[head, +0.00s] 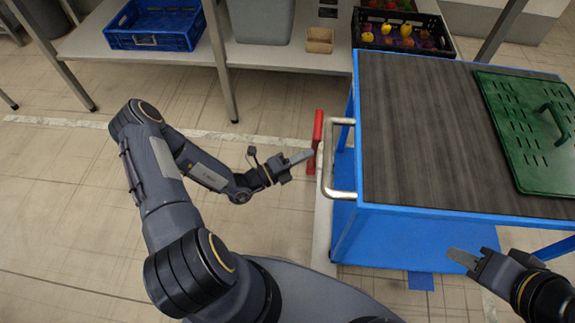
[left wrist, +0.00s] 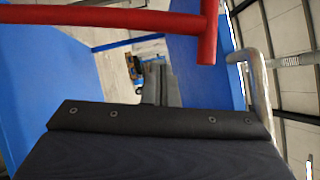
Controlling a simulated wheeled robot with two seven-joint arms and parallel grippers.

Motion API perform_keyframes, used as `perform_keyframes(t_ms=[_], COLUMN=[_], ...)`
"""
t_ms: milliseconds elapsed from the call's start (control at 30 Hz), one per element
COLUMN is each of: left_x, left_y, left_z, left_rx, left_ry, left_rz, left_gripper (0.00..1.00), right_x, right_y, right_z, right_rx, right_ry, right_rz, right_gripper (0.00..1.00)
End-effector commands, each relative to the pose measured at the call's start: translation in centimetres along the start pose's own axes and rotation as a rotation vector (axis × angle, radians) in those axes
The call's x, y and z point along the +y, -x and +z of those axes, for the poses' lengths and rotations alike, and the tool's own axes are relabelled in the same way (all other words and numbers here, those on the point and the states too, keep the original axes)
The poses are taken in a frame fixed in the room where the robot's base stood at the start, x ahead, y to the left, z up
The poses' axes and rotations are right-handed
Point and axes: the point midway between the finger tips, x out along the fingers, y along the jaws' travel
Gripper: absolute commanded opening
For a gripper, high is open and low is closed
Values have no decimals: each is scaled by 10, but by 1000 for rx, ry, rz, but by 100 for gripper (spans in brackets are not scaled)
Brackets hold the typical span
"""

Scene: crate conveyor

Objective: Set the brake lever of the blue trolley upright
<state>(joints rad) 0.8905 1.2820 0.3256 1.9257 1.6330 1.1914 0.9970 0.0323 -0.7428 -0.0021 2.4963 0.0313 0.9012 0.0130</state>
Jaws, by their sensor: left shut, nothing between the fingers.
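The blue trolley (head: 400,235) stands at the right with a dark wood-look top (head: 425,130) and a pale metal handle (head: 343,193) on its left end. The red brake lever (head: 318,135) is beside that handle; from above I cannot tell its exact tilt. In the left wrist view the red lever (left wrist: 120,18) runs across the top, with a crosswise end piece at the right. My left gripper (head: 308,155) is shut and empty, its tip close to the lever; contact is unclear. My right gripper (head: 458,256) is near the trolley's front side; its opening is unclear.
A green slotted lid (head: 535,125) lies on the trolley top. Behind is a shelf bench with a blue crate (head: 155,40), a grey bin (head: 263,20), a small tan box (head: 320,40) and a black crate of fruit (head: 440,53). The floor left of my left arm is clear.

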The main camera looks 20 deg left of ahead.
Motion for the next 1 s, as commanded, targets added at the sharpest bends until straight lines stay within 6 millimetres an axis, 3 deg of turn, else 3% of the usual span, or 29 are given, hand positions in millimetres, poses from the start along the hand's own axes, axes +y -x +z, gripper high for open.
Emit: perform_keyframes(t_ms=[200,733,1000], left_x=[2,-2,-6], left_y=[-18,-25,-63], left_z=[22,32,87], left_rx=[-2,-2,0], left_ry=[-8,1,131], left_rz=[1,6,96], left_gripper=[0,0,0], right_x=[4,2,-9], right_y=[-8,-5,20], right_z=[4,3,-10], right_rx=[0,0,0], right_ry=[0,0,0], right_rz=[0,0,0], right_gripper=[36,36,36])
